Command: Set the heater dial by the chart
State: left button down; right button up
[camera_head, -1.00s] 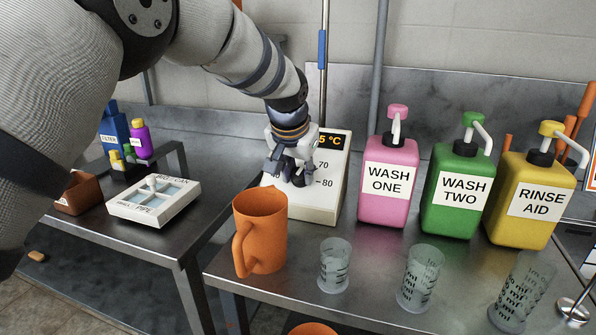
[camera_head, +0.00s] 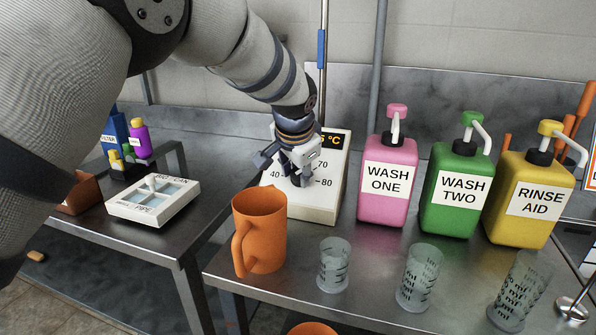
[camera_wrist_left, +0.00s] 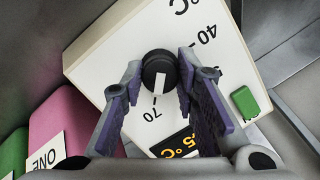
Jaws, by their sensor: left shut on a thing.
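The heater box (camera_head: 310,208) is white, with a dial scale and a lit °C display (camera_head: 328,140) partly hidden by my left gripper (camera_head: 298,172). In the head view 40, 70 and 80 show around the hand. In the left wrist view, the black dial (camera_wrist_left: 159,68) sits between the fingers of my left gripper (camera_wrist_left: 160,66), which are shut on it. The dial's white pointer line is directed roughly at the 70 mark. The display's end reads "5 °C". A green button or lamp (camera_wrist_left: 245,102) shows on the box. My right gripper is out of view.
An orange jug (camera_head: 262,232) stands close in front of the box. Pink (camera_head: 388,205), green (camera_head: 456,212) and yellow (camera_head: 522,225) pump bottles stand to the right, with clear measuring cups (camera_head: 334,265) in front. A white tray-like box (camera_head: 153,200) sits on the left table.

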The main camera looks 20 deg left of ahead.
pick_arm(q)
jog(key=c, duration=1.2)
grip_release()
jog(key=shift+c, duration=0.2)
jog(key=v, duration=1.2)
